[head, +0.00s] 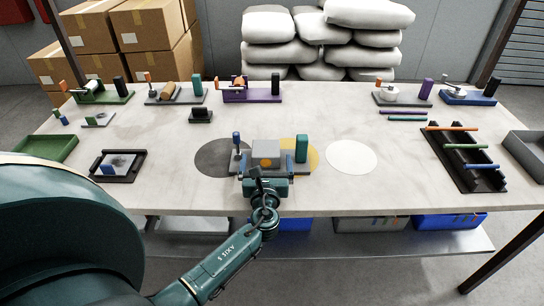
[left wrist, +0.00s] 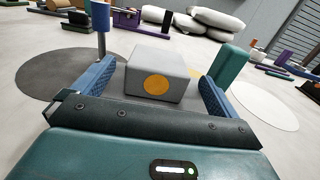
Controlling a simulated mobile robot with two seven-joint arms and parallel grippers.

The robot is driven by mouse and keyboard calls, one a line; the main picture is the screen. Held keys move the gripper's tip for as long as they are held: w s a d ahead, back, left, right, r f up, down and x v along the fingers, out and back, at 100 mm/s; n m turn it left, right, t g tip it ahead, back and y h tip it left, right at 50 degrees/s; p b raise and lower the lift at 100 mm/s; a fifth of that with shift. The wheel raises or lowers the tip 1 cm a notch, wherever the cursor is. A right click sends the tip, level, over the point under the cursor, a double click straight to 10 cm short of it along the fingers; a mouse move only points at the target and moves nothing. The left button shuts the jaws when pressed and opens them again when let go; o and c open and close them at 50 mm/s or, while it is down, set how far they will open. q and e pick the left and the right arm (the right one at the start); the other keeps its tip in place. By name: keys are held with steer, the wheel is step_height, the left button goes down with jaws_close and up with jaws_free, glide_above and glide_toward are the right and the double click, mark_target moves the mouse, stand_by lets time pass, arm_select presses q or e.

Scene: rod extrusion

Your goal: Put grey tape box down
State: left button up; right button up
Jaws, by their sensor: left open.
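The grey tape box (head: 266,148) has an orange dot on its near face and sits on a grey base plate (head: 290,170) at the middle of the table. The box also shows in the left wrist view (left wrist: 155,72), upright and level. My left gripper (head: 264,176) is at the near side of the box. In the left wrist view its blue fingers (left wrist: 155,92) are open, one on each side of the box, with small gaps visible. A blue-topped post stands left of the box and a teal block (head: 302,148) stands right of it. My right gripper is not in view.
A dark disc (head: 212,158), a yellow disc and a white disc (head: 351,157) mark the table. A black rack (head: 464,160) with coloured rods is at the right. Several fixtures line the back edge. A green tray (head: 46,149) is at the left.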

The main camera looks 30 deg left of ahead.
mark_target(270, 151)
arm_select(q)
steer(key=shift+x, duration=2.25)
steer(key=shift+s+a, duration=0.1)
